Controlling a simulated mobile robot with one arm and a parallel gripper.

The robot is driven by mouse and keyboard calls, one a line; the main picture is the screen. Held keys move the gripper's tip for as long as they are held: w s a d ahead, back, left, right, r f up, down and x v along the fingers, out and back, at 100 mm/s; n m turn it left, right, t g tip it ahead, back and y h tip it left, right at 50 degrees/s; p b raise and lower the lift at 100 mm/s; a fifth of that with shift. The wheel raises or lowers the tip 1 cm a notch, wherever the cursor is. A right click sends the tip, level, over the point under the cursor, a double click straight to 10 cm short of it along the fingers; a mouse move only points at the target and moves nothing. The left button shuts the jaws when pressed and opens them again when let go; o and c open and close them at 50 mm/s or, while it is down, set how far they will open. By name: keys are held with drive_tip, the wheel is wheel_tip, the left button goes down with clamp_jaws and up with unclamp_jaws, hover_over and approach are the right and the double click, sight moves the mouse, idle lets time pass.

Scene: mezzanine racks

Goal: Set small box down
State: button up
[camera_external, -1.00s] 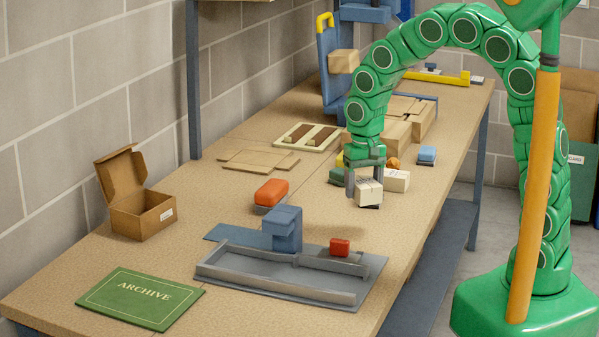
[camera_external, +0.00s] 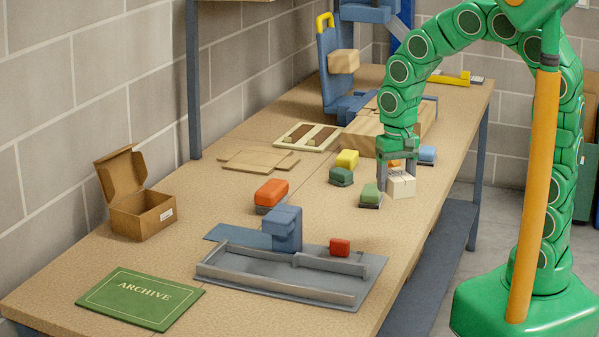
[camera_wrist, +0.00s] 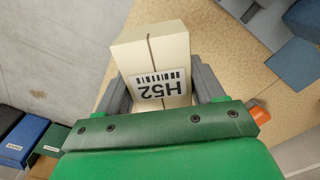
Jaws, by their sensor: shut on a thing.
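The small box (camera_external: 401,186) is cream-coloured, and its label reads H52 in the wrist view (camera_wrist: 158,58). My gripper (camera_external: 396,178) is shut on it, with one finger on each side; the fingers also grip it in the wrist view (camera_wrist: 163,92). The box is upright near the right edge of the wooden bench (camera_external: 330,215), low over or at the bench top. I cannot tell whether its underside touches the surface.
A green block on a dark base (camera_external: 370,195) is close to the box's left. A blue block (camera_external: 427,154) and large wooden blocks (camera_external: 410,128) are behind. A grey tray fixture (camera_external: 290,272), red-orange block (camera_external: 271,193) and open carton (camera_external: 142,214) are nearer the front.

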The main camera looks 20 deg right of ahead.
drive_tip(key=w+a+r+n, duration=0.1)
drive_tip(key=w+a+n, duration=0.45)
drive_tip(key=a, duration=0.45)
drive_tip(key=n, duration=0.4)
hover_over(246, 229)
drive_tip(key=d, duration=0.1)
drive_tip(key=f, duration=0.6)
drive_tip(key=s+f, duration=0.1)
drive_tip(key=f, duration=0.1)
drive_tip(key=shift+f, duration=0.4)
drive_tip(key=shift+w+a+f, duration=0.25)
drive_tip(key=shift+w+f, duration=0.05)
drive_tip(key=shift+f, duration=0.2)
drive_tip(key=shift+w+a+f, duration=0.25)
drive_tip(key=shift+f, duration=1.6)
drive_tip(key=shift+f, duration=0.15)
drive_tip(key=o, duration=1.1)
drive_tip(key=shift+c, duration=0.2)
